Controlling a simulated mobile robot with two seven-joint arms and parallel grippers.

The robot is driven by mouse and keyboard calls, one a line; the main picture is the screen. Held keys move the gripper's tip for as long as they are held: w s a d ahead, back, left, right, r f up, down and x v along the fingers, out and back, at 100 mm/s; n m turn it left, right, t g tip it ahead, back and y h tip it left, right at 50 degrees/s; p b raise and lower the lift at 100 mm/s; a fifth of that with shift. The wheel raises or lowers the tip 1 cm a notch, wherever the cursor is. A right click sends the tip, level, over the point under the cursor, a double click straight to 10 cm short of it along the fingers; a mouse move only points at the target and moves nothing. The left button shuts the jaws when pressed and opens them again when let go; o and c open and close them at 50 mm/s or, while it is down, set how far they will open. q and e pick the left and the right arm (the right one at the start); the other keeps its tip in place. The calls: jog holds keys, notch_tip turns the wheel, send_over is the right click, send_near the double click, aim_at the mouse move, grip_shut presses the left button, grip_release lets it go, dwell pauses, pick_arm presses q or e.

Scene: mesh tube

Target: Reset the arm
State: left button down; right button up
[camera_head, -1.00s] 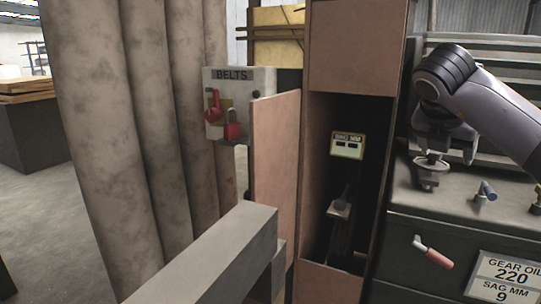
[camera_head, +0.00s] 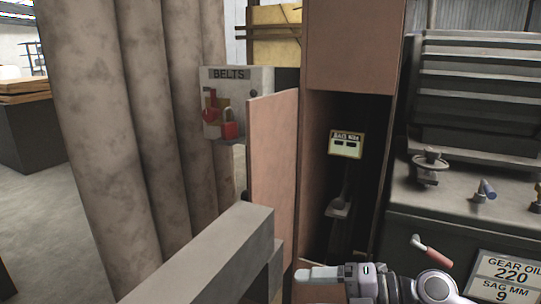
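My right gripper (camera_head: 318,274) shows at the bottom centre, its fingers pointing left in front of the lower part of the open brown cabinet (camera_head: 351,45). It is seen side-on and small, so whether its fingers are apart is unclear. I see nothing held in it. My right arm's wrist (camera_head: 432,286) shows at the bottom right, below the red-handled crank. My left arm and gripper are not in view.
A BELTS box (camera_head: 237,85) with red locks hangs behind. A grey beam (camera_head: 215,250) is in front. The dark machine (camera_head: 410,225) with a red-handled crank (camera_head: 437,257) stands right.

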jog(key=s+d+f+m+t+h, duration=0.25)
jog(key=d+f+m+t, duration=0.3)
jog(key=m, duration=0.35)
jog(key=s+d+f+m+t+h, duration=0.1)
jog(key=d+f+m+t+h, duration=0.4)
jog(key=m, duration=0.4)
jog(key=s+d+f+m+g+h, duration=0.5)
jog(key=s+d+f+m, duration=0.3)
jog(key=s+f, duration=0.65)
jog(key=a+r+m, duration=0.2)
jog(key=a+m, duration=0.2)
jog(key=a, duration=0.4)
notch_tip(320, 180, up, 13)
jog(key=d+t+p, duration=0.1)
jog(key=d+p, duration=0.1)
jog(key=p, duration=1.4)
jog(key=shift+s+n, duration=0.15)
jog(key=shift+n, duration=0.15)
